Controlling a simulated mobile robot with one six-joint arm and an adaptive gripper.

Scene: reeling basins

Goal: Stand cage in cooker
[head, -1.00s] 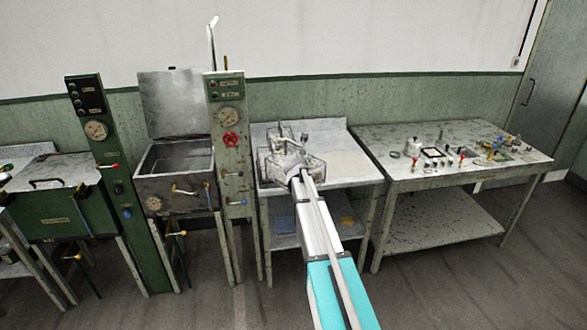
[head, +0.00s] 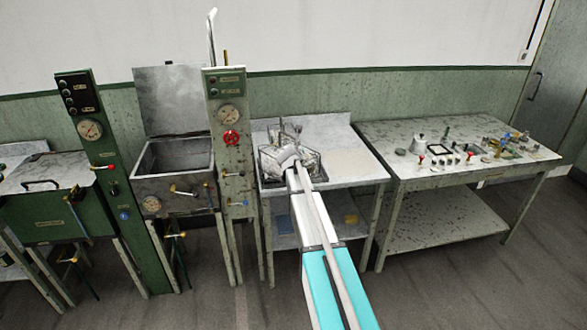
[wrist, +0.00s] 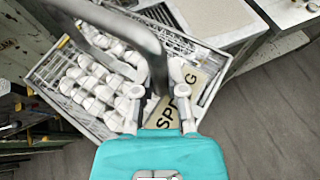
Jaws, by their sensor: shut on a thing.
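The wire cage (wrist: 48,72) fills much of the wrist view. It holds many white cocoons in one part and a tag with partly hidden lettering. My gripper (wrist: 160,92) is shut on its grey handle. In the head view the cage (head: 268,162) is at the left part of the metal table by the gauge column, with my gripper (head: 293,163) over it. I cannot tell whether it touches the tabletop. The cooker (head: 172,186), an open metal basin with its lid (head: 174,100) raised, stands left of that column; its visible inside looks empty.
The gauge column (head: 229,135) with a red wheel rises between cooker and cage. A green column (head: 92,130) and a green lidded basin (head: 60,222) stand further left. A cluttered table (head: 385,160) is at the right. The metal table (head: 350,172) is bare right of the cage.

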